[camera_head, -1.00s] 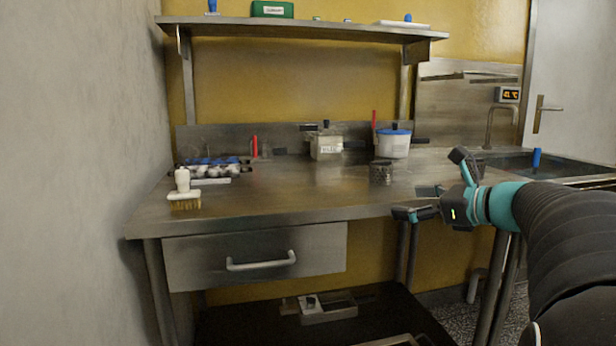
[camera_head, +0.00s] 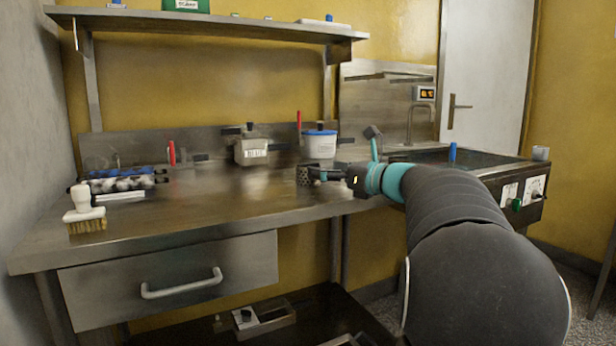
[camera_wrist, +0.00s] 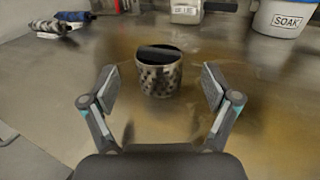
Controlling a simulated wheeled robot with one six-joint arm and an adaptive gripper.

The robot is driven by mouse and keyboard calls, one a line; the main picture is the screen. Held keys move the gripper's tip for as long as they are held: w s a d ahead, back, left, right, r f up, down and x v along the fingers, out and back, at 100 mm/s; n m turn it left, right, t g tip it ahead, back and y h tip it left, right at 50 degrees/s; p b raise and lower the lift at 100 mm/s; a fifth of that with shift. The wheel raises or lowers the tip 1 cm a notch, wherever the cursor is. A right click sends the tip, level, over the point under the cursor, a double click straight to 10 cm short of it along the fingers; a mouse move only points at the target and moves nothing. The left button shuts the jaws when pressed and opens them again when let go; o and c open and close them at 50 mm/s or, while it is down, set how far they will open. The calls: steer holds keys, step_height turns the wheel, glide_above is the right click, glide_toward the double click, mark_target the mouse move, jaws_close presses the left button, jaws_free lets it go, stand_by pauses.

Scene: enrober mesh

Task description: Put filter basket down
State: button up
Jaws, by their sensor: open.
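The filter basket (camera_wrist: 160,78) is a small dark perforated metal cylinder with an open top. It stands upright on the steel bench (camera_head: 200,205). In the wrist view it is ahead of my gripper (camera_wrist: 160,88), roughly centred between the two spread fingers, with a visible gap on each side. My gripper is open and holds nothing. In the head view the basket (camera_head: 303,176) is just left of my gripper (camera_head: 328,174), whose fingers partly overlap it there.
Behind the basket stand a white bucket labelled SOAK (camera_wrist: 286,16) with a blue lid and a labelled container (camera_head: 252,150). A brush (camera_head: 84,212) and a rack (camera_head: 122,181) are at the left. A sink (camera_head: 470,157) is at the right. The bench front is clear.

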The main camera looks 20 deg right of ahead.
mark_target(310, 165)
steer(key=x, duration=0.5)
steer(key=shift+a, duration=0.1)
steer(key=shift+c, duration=0.2)
steer(key=c, duration=1.3)
steer(key=shift+r, duration=0.15)
